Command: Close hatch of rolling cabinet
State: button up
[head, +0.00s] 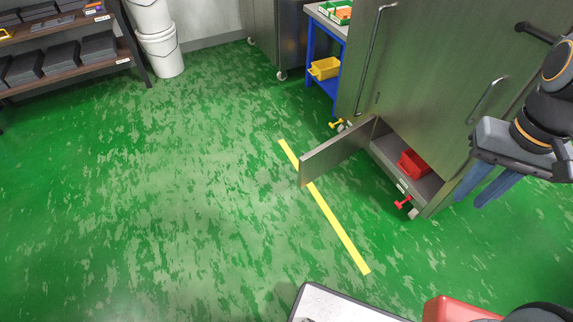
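The rolling cabinet (430,75) is a tall grey metal body on the right. Its low hatch (335,154) stands open, swung out to the left from the bottom compartment. The compartment shows a red bin (412,164) inside. My gripper (468,202) is at the right, in front of the cabinet's right side in the picture and well apart from the hatch. Its two blue fingers point down-left with a narrow gap between them, and nothing shows between them.
A yellow floor stripe (335,226) runs past the hatch's free edge. Red (403,202) and yellow (336,124) caster levers stick out at the cabinet's base. A blue-framed table (310,50) stands behind. White buckets (160,50) and a shelf (60,40) are far left. The green floor left is clear.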

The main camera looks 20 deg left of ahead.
aim_at(313, 164)
jog(key=u, duration=0.65)
jog(key=k, duration=0.9)
jog(key=u, duration=1.05)
jog(key=i, duration=2.55)
jog(key=z, duration=1.65)
jog(key=i, duration=0.95)
jog(key=z, duration=0.9)
jog(key=k, duration=0.5)
jog(key=u, duration=1.8)
jog(key=k, duration=0.9)
